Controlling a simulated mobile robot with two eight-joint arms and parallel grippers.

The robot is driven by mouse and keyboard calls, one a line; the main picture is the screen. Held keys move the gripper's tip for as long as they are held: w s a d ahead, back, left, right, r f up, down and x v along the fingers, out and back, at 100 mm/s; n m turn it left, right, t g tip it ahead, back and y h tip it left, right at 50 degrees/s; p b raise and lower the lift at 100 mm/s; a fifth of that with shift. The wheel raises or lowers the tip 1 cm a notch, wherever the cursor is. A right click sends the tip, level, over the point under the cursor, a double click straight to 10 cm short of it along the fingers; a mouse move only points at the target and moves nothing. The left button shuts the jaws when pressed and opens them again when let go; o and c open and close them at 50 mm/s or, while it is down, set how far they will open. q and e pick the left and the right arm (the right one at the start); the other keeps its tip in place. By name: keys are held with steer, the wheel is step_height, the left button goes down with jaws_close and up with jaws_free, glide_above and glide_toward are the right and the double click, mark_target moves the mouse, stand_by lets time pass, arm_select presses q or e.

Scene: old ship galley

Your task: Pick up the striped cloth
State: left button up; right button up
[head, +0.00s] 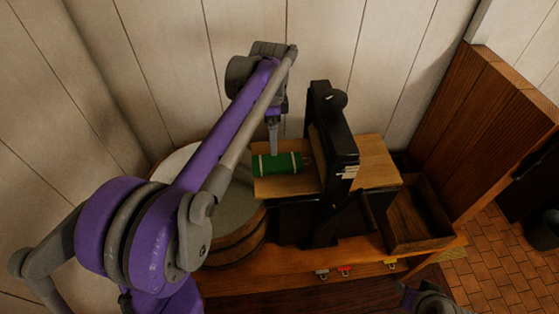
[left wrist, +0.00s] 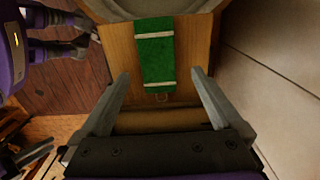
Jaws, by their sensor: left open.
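The striped cloth (head: 277,164) is a green bundle with white bands, lying on the left part of a wooden board (head: 376,160). In the left wrist view the cloth (left wrist: 155,48) runs lengthwise ahead of my gripper. My left gripper (head: 273,147) points down over the cloth in the head view. In the left wrist view its two fingers (left wrist: 160,75) are spread wide, one to each side of the cloth's near end, with nothing held. Whether the fingertips are at the cloth's height I cannot tell. Part of my right arm's end (head: 432,300) shows at the bottom; its jaws are unclear.
A black upright frame (head: 333,145) with a knob stands across the board, just right of the cloth. A round wooden tub (head: 240,245) is at the left. An open wooden box (head: 415,215) is at the right. Small coloured clips (head: 344,271) hang on the front edge. A plank wall stands close behind.

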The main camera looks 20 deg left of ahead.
mark_target(272, 163)
arm_select(q)
steer(key=f, duration=0.4)
steer(key=shift+s, duration=0.25)
steer(key=shift+f, duration=0.55)
steer(key=shift+s+f, duration=0.15)
steer(key=shift+f, duration=2.1)
arm_select(e)
steer(key=shift+s+f, duration=0.1)
steer(key=shift+s, duration=0.05)
